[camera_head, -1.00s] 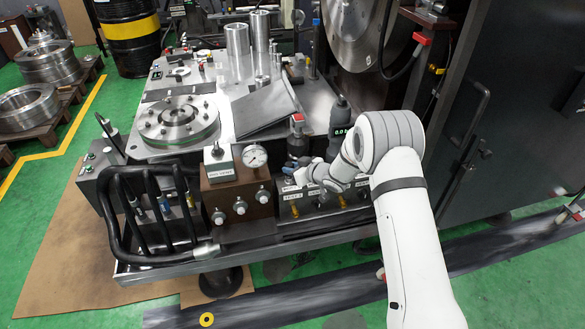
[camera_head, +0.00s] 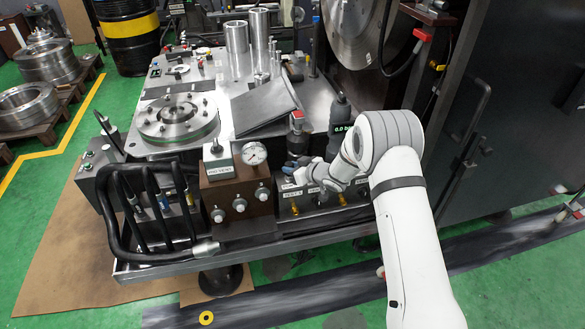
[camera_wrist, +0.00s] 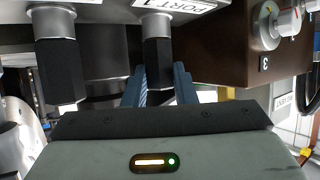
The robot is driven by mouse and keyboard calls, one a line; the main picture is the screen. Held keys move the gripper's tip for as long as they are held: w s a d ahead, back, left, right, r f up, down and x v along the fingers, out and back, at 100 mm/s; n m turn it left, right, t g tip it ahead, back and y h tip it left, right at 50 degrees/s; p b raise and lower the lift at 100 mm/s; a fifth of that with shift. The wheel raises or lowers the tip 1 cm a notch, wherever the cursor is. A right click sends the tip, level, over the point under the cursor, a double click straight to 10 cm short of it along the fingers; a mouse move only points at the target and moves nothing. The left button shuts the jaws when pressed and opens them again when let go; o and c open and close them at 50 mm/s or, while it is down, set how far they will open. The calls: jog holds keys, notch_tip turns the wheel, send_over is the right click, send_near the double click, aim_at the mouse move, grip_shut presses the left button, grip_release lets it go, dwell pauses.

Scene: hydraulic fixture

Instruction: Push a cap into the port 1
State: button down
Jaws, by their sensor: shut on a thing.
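In the wrist view, a black cap (camera_wrist: 157,62) is at the lower end of a grey metal fitting (camera_wrist: 156,24) beside a label reading "PORT 1" (camera_wrist: 172,10). My gripper (camera_wrist: 160,88) is below it, with blue fingers on either side of the cap. It is shut on the cap, whose lower end is partly hidden by the fingers and gripper body. I cannot tell how far the cap sits in the port. In the head view, my gripper (camera_head: 293,165) is at the front of the fixture, and the cap cannot be made out there.
A second black cap (camera_wrist: 60,72) hangs on a fitting to the left in the wrist view. A brown valve block (camera_head: 236,190) with a gauge (camera_head: 253,154) stands left of my gripper. A dark bottle-like device (camera_head: 339,130) stands behind my wrist. Black hoses (camera_head: 125,215) fill the fixture's left front.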

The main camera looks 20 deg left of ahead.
jog(key=c, duration=1.1)
grip_release()
